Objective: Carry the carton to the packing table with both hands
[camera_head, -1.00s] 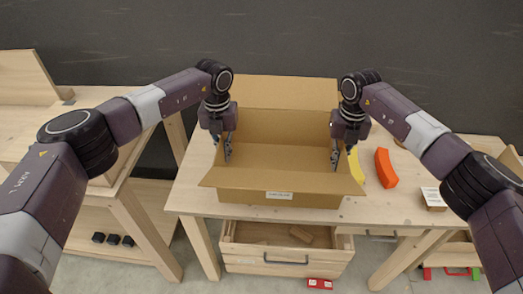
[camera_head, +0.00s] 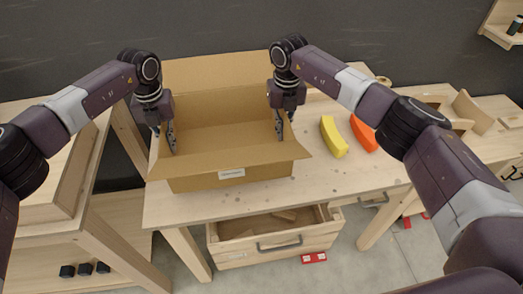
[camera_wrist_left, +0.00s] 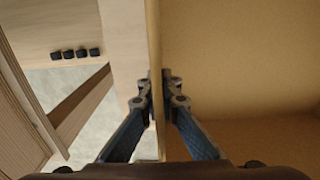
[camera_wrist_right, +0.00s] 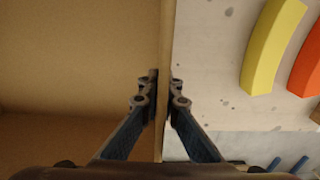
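The open cardboard carton (camera_head: 235,172) stands on the light wooden table (camera_head: 300,205) in the head view, flaps spread and interior empty as far as I see. My left gripper (camera_head: 171,140) is at its left wall. In the left wrist view the fingers (camera_wrist_left: 158,95) pinch the thin carton wall (camera_wrist_left: 153,40) between them. My right gripper (camera_head: 280,128) is at the right wall. In the right wrist view its fingers (camera_wrist_right: 161,92) close on that wall (camera_wrist_right: 167,40) from both sides. I cannot tell whether the carton's base touches the table.
A yellow curved piece (camera_head: 333,137) and an orange one (camera_head: 363,133) lie right of the carton. An open drawer (camera_head: 275,238) juts out below the tabletop. Another wooden bench (camera_head: 50,195) stands at left. A red item (camera_head: 314,258) lies on the floor.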

